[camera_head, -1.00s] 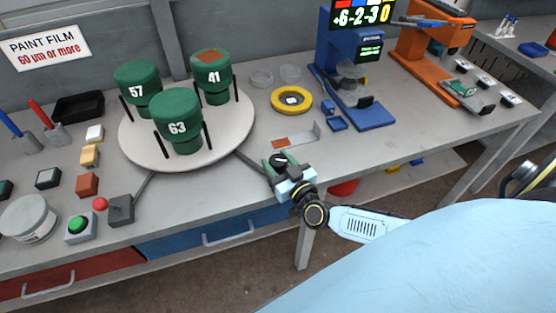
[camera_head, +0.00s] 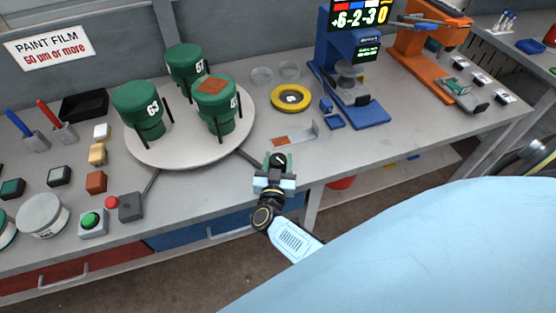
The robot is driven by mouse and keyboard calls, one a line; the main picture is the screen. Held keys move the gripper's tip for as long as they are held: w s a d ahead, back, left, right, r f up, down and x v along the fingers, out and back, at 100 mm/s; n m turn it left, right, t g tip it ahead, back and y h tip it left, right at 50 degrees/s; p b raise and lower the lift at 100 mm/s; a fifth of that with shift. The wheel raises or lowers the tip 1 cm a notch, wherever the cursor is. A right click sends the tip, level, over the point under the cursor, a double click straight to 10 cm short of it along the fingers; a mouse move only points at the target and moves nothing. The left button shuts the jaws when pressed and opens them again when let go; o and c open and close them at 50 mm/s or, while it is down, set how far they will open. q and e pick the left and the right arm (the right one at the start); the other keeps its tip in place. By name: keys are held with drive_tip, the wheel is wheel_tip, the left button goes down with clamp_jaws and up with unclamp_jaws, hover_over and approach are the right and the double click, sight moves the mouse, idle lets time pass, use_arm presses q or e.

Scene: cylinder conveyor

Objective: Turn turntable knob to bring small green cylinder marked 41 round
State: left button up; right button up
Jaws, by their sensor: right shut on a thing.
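The small green cylinder marked 41 (camera_head: 215,100) stands upright on the right front part of the white round turntable (camera_head: 180,152), with a brown-red patch on its top. The green cylinder marked 63 (camera_head: 138,108) is at the left of the turntable and the one marked 57 (camera_head: 185,66) at the back. The gripper partly hides the knob. My left gripper is not in view.
A yellow ring (camera_head: 291,98) and a small metal plate (camera_head: 295,137) lie right of the turntable. A blue gauge stand (camera_head: 350,85) and an orange one (camera_head: 430,50) stand farther right. A green button box (camera_head: 92,222) is at the front left.

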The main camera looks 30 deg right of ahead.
drive_tip(key=shift+m+g+h, duration=0.4)
drive_tip(key=o, duration=1)
drive_tip(key=shift+c, duration=0.2)
drive_tip(key=v, duration=1.3)
drive_tip(key=shift+a, duration=0.2)
drive_tip(key=shift+s, duration=0.1)
